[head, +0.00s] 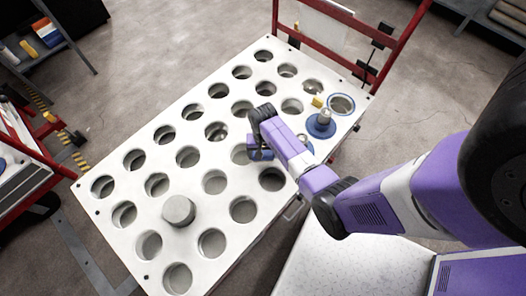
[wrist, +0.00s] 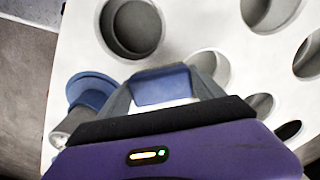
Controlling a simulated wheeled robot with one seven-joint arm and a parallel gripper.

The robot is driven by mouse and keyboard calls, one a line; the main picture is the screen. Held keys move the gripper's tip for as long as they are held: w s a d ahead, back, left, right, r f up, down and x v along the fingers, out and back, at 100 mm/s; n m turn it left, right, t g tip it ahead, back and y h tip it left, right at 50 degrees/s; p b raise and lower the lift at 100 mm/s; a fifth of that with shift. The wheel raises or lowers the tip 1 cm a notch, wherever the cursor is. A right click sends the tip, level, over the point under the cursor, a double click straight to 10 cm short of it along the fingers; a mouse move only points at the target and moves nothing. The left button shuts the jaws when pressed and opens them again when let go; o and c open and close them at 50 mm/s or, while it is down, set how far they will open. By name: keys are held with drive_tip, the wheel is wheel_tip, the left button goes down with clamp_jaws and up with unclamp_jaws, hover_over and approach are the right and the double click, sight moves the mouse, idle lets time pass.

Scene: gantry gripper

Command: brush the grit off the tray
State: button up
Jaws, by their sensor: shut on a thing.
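The white tray-like board (head: 190,110) with rows of round holes fills the middle of the head view; its surface (wrist: 185,25) also shows in the wrist view. My gripper (head: 260,150) is over the board, right of its middle. In the wrist view my gripper (wrist: 165,92) is shut on a blue block (wrist: 165,86) with a pale part beneath it, perhaps a brush. Its lower end is hidden, so I cannot tell whether it touches the board. I cannot make out any grit.
A blue disc with a grey knob (head: 321,124) and a small yellow block (head: 318,101) are near the board's right corner. A grey cylinder (head: 178,210) stands on the board's lower part. Red frames (head: 395,45) stand behind and at left.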

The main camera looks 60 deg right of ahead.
drive_tip(key=shift+r+p, duration=2.5)
drive_tip(key=shift+r, duration=0.4)
